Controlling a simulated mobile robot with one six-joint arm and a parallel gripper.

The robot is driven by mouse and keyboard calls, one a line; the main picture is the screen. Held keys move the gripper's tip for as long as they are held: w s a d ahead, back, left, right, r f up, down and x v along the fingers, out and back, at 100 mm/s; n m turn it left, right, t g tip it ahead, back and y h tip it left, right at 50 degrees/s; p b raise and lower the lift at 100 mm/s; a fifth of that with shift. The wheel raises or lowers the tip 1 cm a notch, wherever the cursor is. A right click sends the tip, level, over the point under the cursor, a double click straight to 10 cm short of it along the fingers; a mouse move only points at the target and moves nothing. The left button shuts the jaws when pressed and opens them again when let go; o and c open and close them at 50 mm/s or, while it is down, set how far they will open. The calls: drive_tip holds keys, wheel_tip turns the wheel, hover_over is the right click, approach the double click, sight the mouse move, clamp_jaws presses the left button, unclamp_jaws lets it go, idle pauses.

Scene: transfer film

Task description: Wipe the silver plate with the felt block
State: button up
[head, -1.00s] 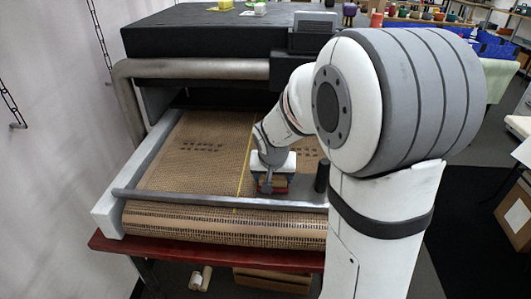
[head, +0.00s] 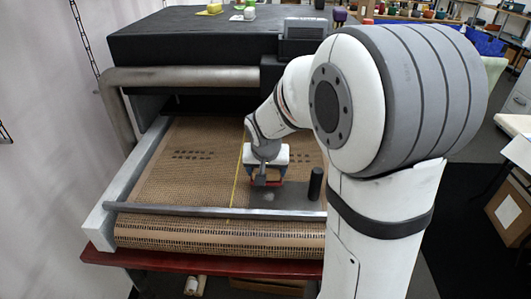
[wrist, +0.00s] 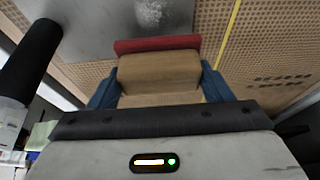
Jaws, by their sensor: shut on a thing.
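The felt block is a tan block (wrist: 158,72) with a red layer (wrist: 158,43) on its far side in the wrist view. The blue fingers of my gripper (wrist: 158,85) are shut on it from both sides. In the head view my gripper (head: 265,181) holds the block at the back part of the silver plate (head: 295,201). Whether the felt touches the plate is unclear. A pale speckled smudge (head: 268,197) is on the plate in front of the block; it also shows at the top of the wrist view (wrist: 150,12). My arm hides part of the plate's surroundings.
A black upright post (head: 315,184) stands at the right of the plate. A brown mesh belt (head: 190,175) with a yellow line surrounds the plate. A grey bar (head: 160,208) crosses the front. A dark machine housing (head: 200,50) stands behind.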

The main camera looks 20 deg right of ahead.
drive_tip(key=shift+r+p, duration=1.1)
drive_tip(key=shift+r, duration=1.05)
